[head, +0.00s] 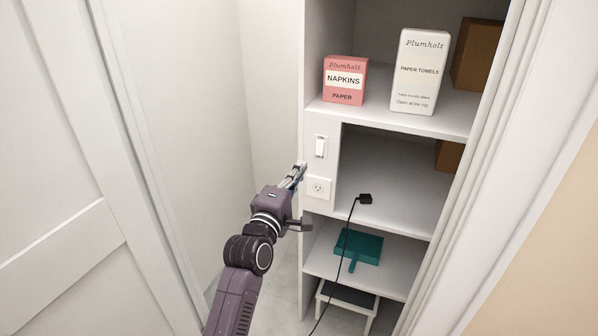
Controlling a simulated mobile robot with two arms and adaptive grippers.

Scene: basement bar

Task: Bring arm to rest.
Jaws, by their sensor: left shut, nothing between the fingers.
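My left gripper (296,175) is in the head view, at the end of the purple-grey arm that comes up from the bottom. It is shut and holds nothing. Its tips are close to the left front edge of the white shelf unit (312,262), beside the panel with a light switch (320,147) and a wall outlet (319,188). I cannot tell whether the tips touch the panel. My right gripper is not in view.
A pink napkins box (345,81) and a white paper towels box (420,71) stand on the upper shelf. A black plug (365,198) with a hanging cord lies below. A teal dustpan-like thing (358,247) is lower. A white door (60,180) stands left.

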